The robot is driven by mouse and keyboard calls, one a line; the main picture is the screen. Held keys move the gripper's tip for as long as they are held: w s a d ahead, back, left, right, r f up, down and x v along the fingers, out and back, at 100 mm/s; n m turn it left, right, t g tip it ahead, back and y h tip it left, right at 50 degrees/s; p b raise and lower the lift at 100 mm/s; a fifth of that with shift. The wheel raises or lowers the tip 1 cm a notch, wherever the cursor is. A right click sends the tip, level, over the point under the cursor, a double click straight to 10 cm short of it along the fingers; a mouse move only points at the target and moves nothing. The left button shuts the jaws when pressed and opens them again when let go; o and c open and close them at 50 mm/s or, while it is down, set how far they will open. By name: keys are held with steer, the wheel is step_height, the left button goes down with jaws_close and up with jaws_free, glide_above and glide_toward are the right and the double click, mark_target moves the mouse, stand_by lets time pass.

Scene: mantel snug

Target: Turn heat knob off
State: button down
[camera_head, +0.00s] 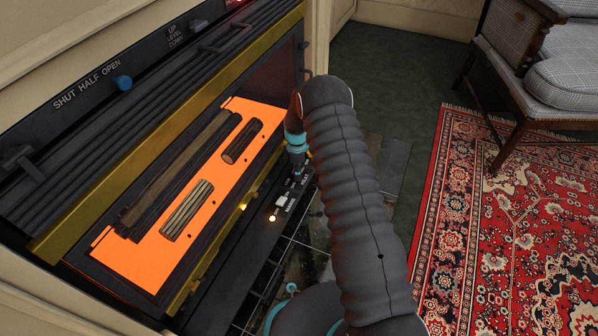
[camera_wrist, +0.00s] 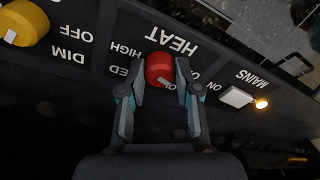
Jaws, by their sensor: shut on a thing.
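The red heat knob (camera_wrist: 158,68) is on a black panel in the wrist view, below the upside-down word HEAT. My gripper (camera_wrist: 161,76) has one finger on each side of the knob and is shut on it. The words HIGH and part of another word show to the knob's left. A pale mark shows on its lower edge, but I cannot tell which setting it points to. In the head view my gripper (camera_head: 297,160) is down at the far end of the fireplace's lower control strip, and the knob is hidden there.
A yellow DIM/OFF knob (camera_wrist: 24,23) is left of the heat knob. A white MAINS switch (camera_wrist: 236,97) with a lit amber lamp (camera_wrist: 262,104) is to its right. The fire bed (camera_head: 150,262) glows orange. A red rug (camera_head: 500,230) and armchair (camera_head: 560,90) are right.

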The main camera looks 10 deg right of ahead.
steer(key=shift+s+n, duration=0.15)
steer(key=shift+n, duration=1.45)
steer(key=shift+f+g, duration=0.1)
steer(key=shift+g, duration=0.2)
steer(key=c, duration=0.8)
jaws_free()
steer(key=shift+r, duration=0.35)
step_height(320, 180, up, 12)
steer(key=w, duration=0.1)
steer(key=shift+w+f, duration=0.25)
steer(key=shift+w, duration=0.05)
